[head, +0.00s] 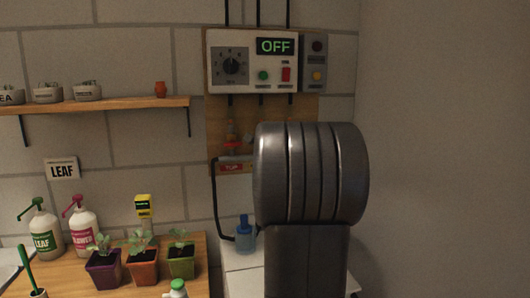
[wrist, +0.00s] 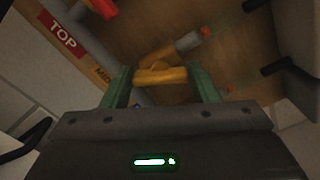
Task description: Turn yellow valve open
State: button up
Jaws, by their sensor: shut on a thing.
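The yellow valve (wrist: 162,76) shows in the wrist view, with its yellow handle lying across between my green fingers. My gripper (wrist: 160,73) is shut on this handle. The handle's pipe runs up and to the right to a grey fitting (wrist: 188,42) on the wooden board. In the head view, my own arm hides the yellow valve and my gripper.
A red valve (wrist: 103,8) is close by, near the red TOP label (wrist: 62,35). Dark pipe ends (wrist: 277,68) stick out at right. In the head view, a control box (head: 252,62) reads OFF above the board. Potted seedlings (head: 142,260) and bottles (head: 83,232) stand at lower left.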

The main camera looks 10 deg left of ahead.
jog(key=n+b, duration=0.3)
jog(key=n, duration=0.2)
jog(key=shift+f+n, duration=0.1)
jog(key=shift+n, duration=0.2)
dwell(0.4)
jog(key=o, duration=1)
jog(key=b+v, duration=0.2)
jog(key=v, duration=1.2)
jog(key=shift+b, duration=0.3)
jog(key=shift+w+a, duration=0.1)
jog(key=shift+w, duration=0.05)
jog(key=p+x, duration=0.2)
jog(key=x, duration=1.1)
jog(key=shift+w+a, duration=0.15)
jog(key=shift+w, duration=0.2)
